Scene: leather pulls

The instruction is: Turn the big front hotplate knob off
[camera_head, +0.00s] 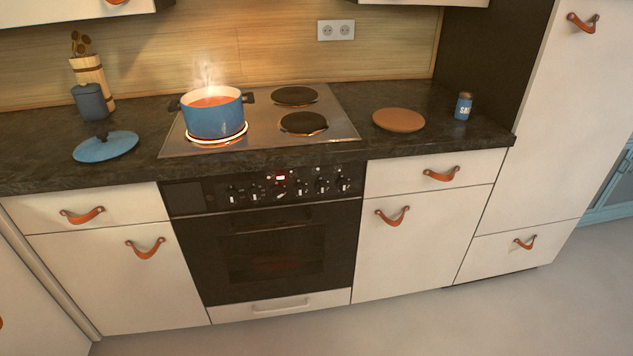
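The oven's control panel (262,188) runs under the counter edge. It carries a row of several dark knobs (300,188) with pale markings and a small lit red display. Which knob belongs to the big front hotplate is too small to read. The front left hotplate (240,137) glows orange around its rim. A blue pot (214,120) with reddish contents stands on it, steaming. Neither of my grippers shows in the head view.
Two dark hotplates, one at the back (294,95) and one at the front right (303,123), do not glow. A blue lid (106,147), a round wooden board (398,119) and a blue salt shaker (463,106) lie or stand on the dark counter. The floor (400,325) in front is clear.

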